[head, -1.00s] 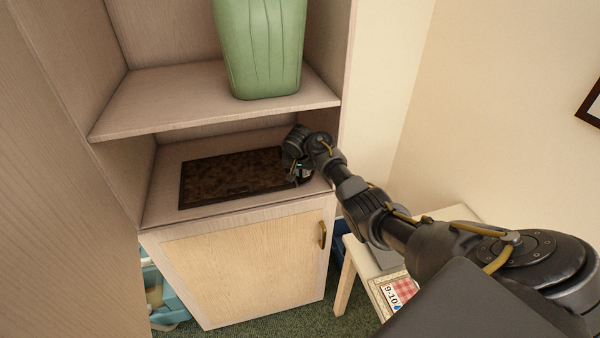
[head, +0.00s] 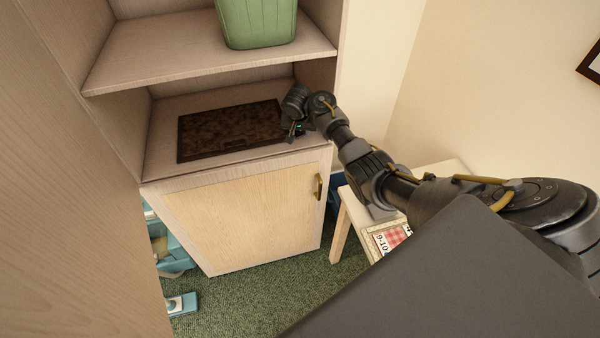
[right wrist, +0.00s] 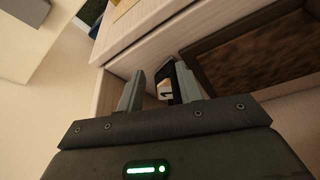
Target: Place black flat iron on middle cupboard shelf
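My right gripper (right wrist: 158,92) reaches over the cupboard's middle shelf (head: 160,163), at its right end, beside a dark mottled panel. Its two fingers stand apart in the right wrist view. A small black loop-shaped part (right wrist: 179,78), which may be the flat iron's handle, shows between them, close to the right finger, with a gap to the left finger. The rest of the flat iron cannot be made out; in the head view the gripper and wrist hide that spot. My left gripper is not in view.
The dark panel (head: 230,132) covers much of the middle shelf. A green bin (head: 257,22) stands on the shelf above (head: 150,52). A small light table (head: 345,215) stands to the right.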

